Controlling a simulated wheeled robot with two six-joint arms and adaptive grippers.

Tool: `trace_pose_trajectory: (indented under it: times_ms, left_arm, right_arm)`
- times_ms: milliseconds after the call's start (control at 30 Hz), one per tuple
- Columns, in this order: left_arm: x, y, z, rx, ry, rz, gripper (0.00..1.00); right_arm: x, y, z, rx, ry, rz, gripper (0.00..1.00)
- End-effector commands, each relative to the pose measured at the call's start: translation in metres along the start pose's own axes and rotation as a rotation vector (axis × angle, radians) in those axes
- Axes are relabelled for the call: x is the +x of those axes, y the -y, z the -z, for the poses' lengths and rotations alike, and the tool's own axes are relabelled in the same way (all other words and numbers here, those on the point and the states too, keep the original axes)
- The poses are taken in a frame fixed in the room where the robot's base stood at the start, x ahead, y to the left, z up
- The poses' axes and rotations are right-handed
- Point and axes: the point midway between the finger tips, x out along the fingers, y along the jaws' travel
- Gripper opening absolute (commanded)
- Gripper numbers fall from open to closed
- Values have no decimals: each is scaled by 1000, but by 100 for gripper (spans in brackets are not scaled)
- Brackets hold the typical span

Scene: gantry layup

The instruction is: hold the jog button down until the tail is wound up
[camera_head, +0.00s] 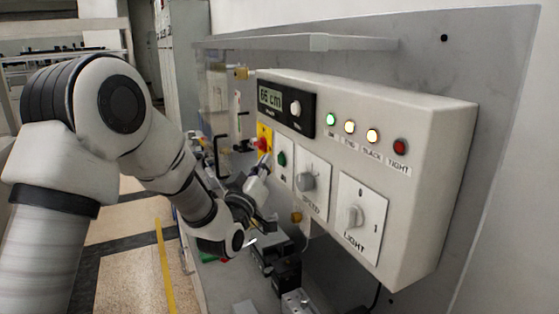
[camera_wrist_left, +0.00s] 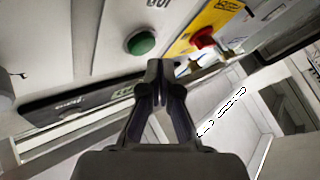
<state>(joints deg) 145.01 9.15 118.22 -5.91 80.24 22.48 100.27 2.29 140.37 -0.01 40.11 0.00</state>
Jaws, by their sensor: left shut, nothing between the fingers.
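The green round button (camera_head: 282,158), which I take for the jog button, sits on a white plate at the left of the grey control box (camera_head: 440,120). It also shows in the left wrist view (camera_wrist_left: 141,42), just beyond the fingertips. My left gripper (camera_head: 264,163) is shut and empty, close in front of the button; its closed fingertips (camera_wrist_left: 156,68) appear beside the button, not over it. Contact is not visible. The display (camera_head: 270,97) reads about 66 cm. The green lamp (camera_head: 331,119) and the slack lamp (camera_head: 372,136) glow; the tight lamp (camera_head: 400,146) looks dark red. I cannot make out the tail.
A red stop button (camera_head: 264,144) on a yellow plate is close beside the green button. The speed knob (camera_head: 307,181) and light switch (camera_head: 355,216) are to the right. A shelf (camera_head: 310,42) juts out above. Black fixtures (camera_head: 285,273) stand below the box.

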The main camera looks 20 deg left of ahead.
Motion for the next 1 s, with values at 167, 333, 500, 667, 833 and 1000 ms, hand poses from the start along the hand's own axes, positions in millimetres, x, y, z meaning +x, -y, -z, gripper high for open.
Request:
trace_pose_trajectory:
  times_ms: [167,333,500,667,833,1000]
  left_arm:
    - [0,0,0,0,0,0,0]
    - [3,-2,-3,2,0,-2,0]
    - [6,-4,-4,0,0,0,0]
    - [6,-4,-4,0,0,0,0]
    - [6,-5,-4,0,0,0,0]
    - [7,-6,-5,0,0,0,0]
  right_arm:
    - [0,0,0,0,0,0,40]
    - [3,0,0,0,0,0,40]
    - [5,0,0,0,0,0,40]
    - [4,0,0,0,0,0,40]
    - [5,0,0,0,0,0,40]
    - [5,0,0,0,0,0,40]
